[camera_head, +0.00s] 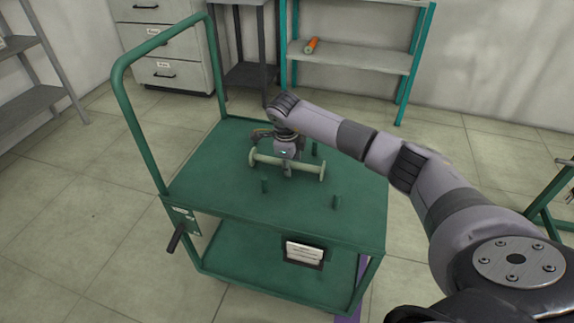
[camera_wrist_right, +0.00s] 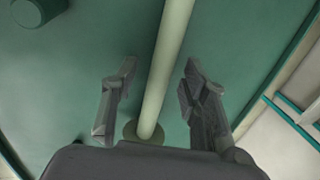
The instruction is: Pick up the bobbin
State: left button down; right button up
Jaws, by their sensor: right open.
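The bobbin is a pale green rod with round flanged ends (camera_head: 305,167) lying across the top of the green cart, apparently at peg height. In the right wrist view the bobbin's shaft (camera_wrist_right: 166,62) runs between the two fingers. My right gripper (camera_head: 288,172) is above the cart at the bobbin's middle; in the wrist view the gripper (camera_wrist_right: 157,88) is open, with a gap on both sides of the shaft. One flange shows near the palm. The gripper hides part of the bobbin in the head view. My left gripper is not in view.
The green cart (camera_head: 225,195) has several short upright pegs (camera_head: 335,202) and a tall handle (camera_head: 134,112) on its left. Behind it stand white drawers (camera_head: 168,68) and a teal-framed shelf (camera_head: 355,58) holding an orange-ended roll (camera_head: 311,45). Floor is clear left of the cart.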

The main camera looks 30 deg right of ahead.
jog(key=shift+f, duration=0.1)
grip_shut()
dwell(0.5)
